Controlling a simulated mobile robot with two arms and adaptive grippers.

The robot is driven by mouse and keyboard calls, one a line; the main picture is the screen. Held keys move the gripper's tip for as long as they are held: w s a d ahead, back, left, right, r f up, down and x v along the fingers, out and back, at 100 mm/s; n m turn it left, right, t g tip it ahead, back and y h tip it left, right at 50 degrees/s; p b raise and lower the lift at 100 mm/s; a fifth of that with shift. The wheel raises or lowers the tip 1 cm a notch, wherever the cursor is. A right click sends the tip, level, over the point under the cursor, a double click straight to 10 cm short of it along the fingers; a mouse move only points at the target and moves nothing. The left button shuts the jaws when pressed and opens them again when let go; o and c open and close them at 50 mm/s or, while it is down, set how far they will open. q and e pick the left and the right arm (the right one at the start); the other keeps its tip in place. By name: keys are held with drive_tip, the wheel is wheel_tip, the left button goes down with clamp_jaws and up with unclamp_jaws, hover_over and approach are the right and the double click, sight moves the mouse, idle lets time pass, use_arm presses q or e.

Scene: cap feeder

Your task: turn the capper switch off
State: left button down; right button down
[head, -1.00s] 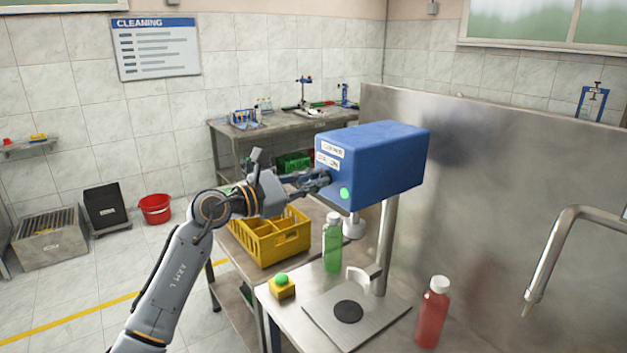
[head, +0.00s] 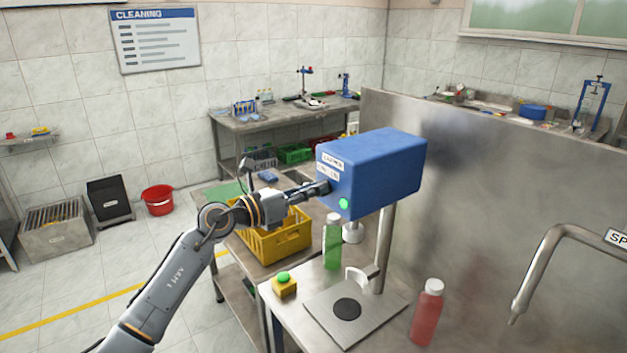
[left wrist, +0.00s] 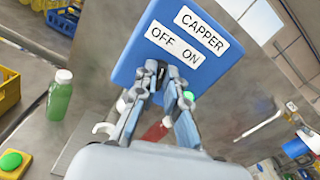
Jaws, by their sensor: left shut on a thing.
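The blue capper head (head: 375,165) stands on a steel post above the bench. In the left wrist view, its face (left wrist: 140,65) carries a CAPPER label (left wrist: 201,30) and an OFF / ON label (left wrist: 175,47). A green lamp (head: 344,203) is lit low on that face. My left gripper (head: 322,187) is at the face, just below the OFF / ON label. In the left wrist view, its fingertips (left wrist: 163,70) are shut together there on the capper switch, which they mostly hide. I cannot tell which way the switch points. My right gripper is not in view.
Below the head are a steel base plate with a black disc (head: 347,308), a green bottle (head: 332,245), a red bottle (head: 427,312) and a yellow box with a green button (head: 284,285). A yellow crate (head: 275,243) sits under my left arm. A tap (head: 540,265) is at right.

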use_arm(q)
drive_tip(key=shift+w+a+n+p, duration=0.1)
drive_tip(key=shift+n+p, duration=0.85)
drive_tip(key=shift+n, duration=0.35)
drive_tip(key=shift+f, duration=0.1)
drive_tip(key=c, duration=1.4)
unclamp_jaws()
drive_tip(key=v, duration=1.2)
drive_tip(key=shift+f, duration=0.1)
